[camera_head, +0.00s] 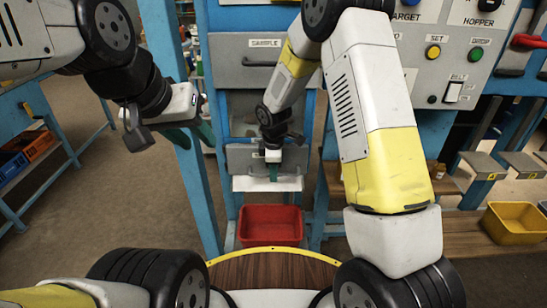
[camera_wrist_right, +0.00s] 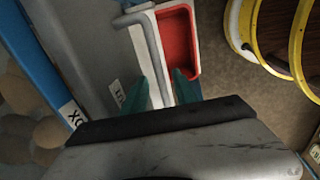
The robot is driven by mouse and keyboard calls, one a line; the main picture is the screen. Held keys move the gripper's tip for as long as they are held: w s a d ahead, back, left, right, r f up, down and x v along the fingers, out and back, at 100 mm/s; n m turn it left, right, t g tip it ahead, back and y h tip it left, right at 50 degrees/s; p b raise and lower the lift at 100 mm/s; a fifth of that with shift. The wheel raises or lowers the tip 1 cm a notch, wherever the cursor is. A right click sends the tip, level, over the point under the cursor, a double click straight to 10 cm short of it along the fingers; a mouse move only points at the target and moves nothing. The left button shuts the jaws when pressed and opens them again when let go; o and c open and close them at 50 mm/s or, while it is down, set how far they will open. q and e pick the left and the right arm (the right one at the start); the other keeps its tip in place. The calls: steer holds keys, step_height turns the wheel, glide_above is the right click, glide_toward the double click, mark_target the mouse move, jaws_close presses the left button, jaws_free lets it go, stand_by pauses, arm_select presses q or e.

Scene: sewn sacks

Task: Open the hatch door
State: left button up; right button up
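A grey hatch door (camera_head: 240,158) is low on the blue frame, in front of my right gripper; it looks closed. In the right wrist view, its face (camera_wrist_right: 85,45) carries a grey bar handle (camera_wrist_right: 152,45). My right gripper (camera_wrist_right: 165,90) has its teal fingers apart, with the lower part of the bar appearing between them; contact cannot be told. In the head view, the right gripper (camera_head: 275,172) hides part of the door. My left gripper (camera_head: 193,136) hangs at the left, fingers apart and empty, beside a blue post.
Above is another grey panel labelled SAMPLE (camera_head: 240,65) with a dark handle. A white ledge (camera_head: 250,184) and red bin (camera_head: 270,226) are below the door. A control panel (camera_head: 445,50) is at upper right. A yellow bin (camera_head: 517,222) stands at right.

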steer(key=shift+c, duration=0.4)
jaws_close()
stand_by(0.9)
